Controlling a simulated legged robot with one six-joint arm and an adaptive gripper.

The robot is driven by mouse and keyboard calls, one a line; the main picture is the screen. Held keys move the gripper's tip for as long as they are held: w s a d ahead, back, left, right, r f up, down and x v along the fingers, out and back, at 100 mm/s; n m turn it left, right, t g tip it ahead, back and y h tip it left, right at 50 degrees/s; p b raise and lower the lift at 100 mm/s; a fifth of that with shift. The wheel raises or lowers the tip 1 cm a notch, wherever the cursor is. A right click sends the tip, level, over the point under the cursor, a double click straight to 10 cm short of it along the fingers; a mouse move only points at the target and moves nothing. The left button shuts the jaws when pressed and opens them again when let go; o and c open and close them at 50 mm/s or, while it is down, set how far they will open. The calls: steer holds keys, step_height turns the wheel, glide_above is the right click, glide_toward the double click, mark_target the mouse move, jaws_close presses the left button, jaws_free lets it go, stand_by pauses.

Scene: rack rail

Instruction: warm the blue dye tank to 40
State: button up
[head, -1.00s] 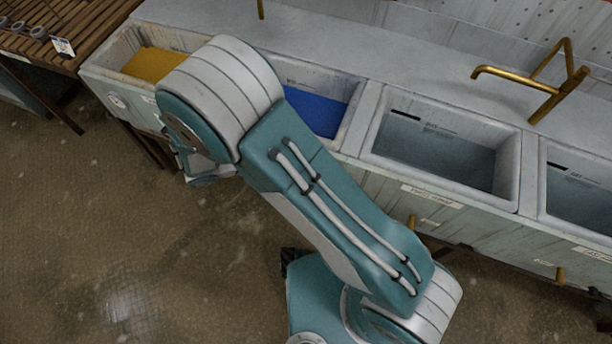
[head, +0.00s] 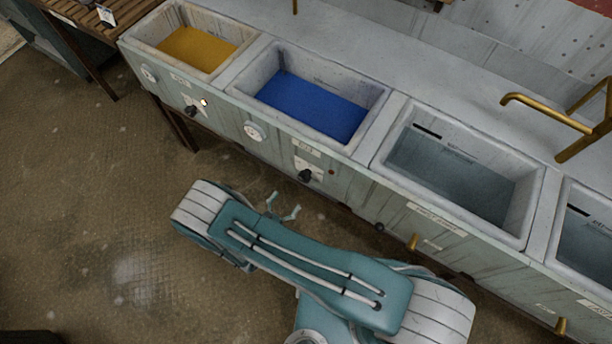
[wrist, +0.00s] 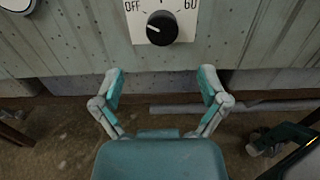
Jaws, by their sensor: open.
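The blue dye tank (head: 315,105) stands in the rack between the yellow tank and a grey-water basin. On its front are a round white gauge (head: 254,131) and a black knob (head: 305,176) on a white plate, with a small red lamp (head: 331,172) beside it. In the wrist view the knob (wrist: 162,28) is ahead, between OFF on the left and 60 on the right; its exact setting is unclear. My gripper (head: 284,204) is open and empty, below and apart from the knob. Its spread fingers also show in the wrist view (wrist: 162,85).
The yellow tank (head: 198,50) at left has its own gauge (head: 149,73), knob (head: 191,110) and a bright lamp (head: 203,102). Grey-water basins (head: 455,175) and brass taps (head: 560,125) are at right. A slatted wooden table (head: 125,12) stands at far left. The floor in front is clear.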

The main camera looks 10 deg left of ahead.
mark_target(302, 180)
steer(key=x, duration=0.8)
steer(key=shift+w+d+r, duration=0.1)
steer(key=shift+w+d, duration=0.15)
steer(key=shift+d, duration=0.1)
steer(key=shift+w, duration=0.35)
steer(key=c, duration=1.1)
